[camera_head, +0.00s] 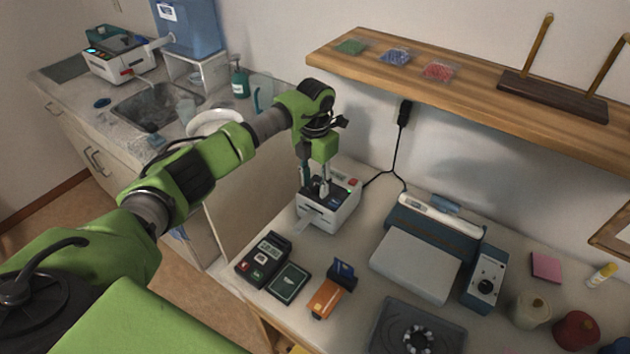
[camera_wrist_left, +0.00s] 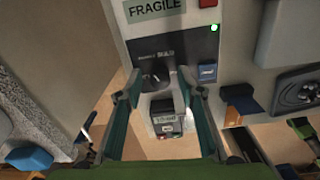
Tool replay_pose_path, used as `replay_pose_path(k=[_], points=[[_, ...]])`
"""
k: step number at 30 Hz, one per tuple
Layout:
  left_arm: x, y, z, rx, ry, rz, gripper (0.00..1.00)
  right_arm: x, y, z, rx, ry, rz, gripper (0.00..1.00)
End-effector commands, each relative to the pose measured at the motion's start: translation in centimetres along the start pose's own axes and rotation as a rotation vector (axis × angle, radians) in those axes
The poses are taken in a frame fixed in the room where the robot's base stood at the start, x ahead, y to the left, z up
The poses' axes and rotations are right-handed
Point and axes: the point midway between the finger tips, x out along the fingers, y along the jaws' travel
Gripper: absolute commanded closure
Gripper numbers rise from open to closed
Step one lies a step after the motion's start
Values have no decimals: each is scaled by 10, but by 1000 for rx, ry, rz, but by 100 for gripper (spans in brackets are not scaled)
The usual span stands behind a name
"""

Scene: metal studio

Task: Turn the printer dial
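The white label printer (camera_head: 335,212) stands at the table's left back corner, under the shelf. The dark round printer dial (camera_wrist_left: 155,77) is low on this panel. My left gripper (camera_head: 323,188) points down over the printer. In the left wrist view my left gripper (camera_wrist_left: 158,88) is open, one finger on each side of the dial. I cannot tell whether the fingers touch it.
A card terminal (camera_head: 263,259), a dark green box (camera_head: 288,283) and an orange device (camera_head: 327,297) lie before the printer. A grey-white machine (camera_head: 415,264) stands to the right. A wooden shelf (camera_head: 470,95) overhangs the back. A black cable (camera_head: 396,150) runs behind the printer.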

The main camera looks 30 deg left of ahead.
Motion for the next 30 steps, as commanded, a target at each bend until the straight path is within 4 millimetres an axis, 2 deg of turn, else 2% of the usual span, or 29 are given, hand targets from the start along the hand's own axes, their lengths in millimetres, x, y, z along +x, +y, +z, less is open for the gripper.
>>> replay_pose_path(k=[2,6,7,20,30], points=[[0,0,0,0,0,0,65,0,0,0,0,0,0,76],[0,0,0,0,0,0,99,0,0,0,0,0,0,76],[0,0,0,0,0,-1,100,0,0,0,0,0,0,76],[0,0,0,-59,0,0,100,1,0,0,-1,1,-1,76],[0,2,0,-309,-2,0,100,3,-1,-1,-1,1,-1,76]])
